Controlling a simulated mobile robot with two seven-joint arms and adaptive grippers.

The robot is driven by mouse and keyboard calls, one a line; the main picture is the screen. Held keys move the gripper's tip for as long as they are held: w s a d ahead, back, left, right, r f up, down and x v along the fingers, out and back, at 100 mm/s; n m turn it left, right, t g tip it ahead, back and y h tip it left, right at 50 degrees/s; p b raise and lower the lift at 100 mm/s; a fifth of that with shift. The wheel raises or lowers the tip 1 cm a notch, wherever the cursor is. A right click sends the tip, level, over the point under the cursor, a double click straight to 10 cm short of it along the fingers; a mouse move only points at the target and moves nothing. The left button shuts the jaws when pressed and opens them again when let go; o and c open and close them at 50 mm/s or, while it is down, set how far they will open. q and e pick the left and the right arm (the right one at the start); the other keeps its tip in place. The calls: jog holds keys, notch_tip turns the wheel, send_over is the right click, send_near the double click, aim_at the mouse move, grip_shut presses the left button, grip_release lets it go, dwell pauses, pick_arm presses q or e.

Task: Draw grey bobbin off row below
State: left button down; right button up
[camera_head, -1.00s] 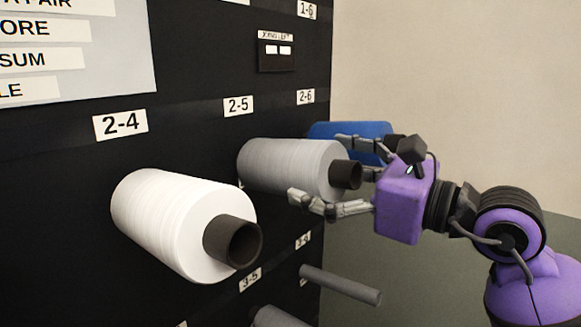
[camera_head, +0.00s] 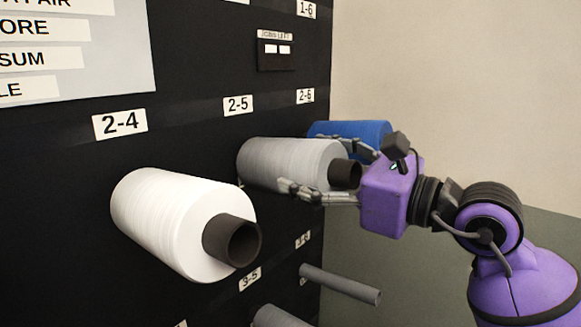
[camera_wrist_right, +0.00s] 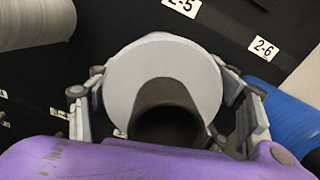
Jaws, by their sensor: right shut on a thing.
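A grey bobbin (camera_head: 285,162) with a dark core tube sits on the black board under the label 2-5. My right gripper (camera_head: 318,168) is shut on this bobbin, with fingers along its sides near the outer end. In the right wrist view the bobbin's pale end face (camera_wrist_right: 165,70) and dark core fill the middle, with finger links on both sides. Another grey bobbin (camera_head: 277,317) shows at the bottom edge under the label 3-5, mostly cut off. My left gripper is out of view.
A white bobbin (camera_head: 175,222) sticks out under 2-4, left of the held one. A blue bobbin (camera_head: 350,130) is close behind my right gripper under 2-6. A bare grey peg (camera_head: 340,284) juts out below. Free room lies to the right of the board.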

jog(key=c, duration=0.5)
jog(key=shift+r, duration=0.1)
jog(key=shift+c, duration=0.8)
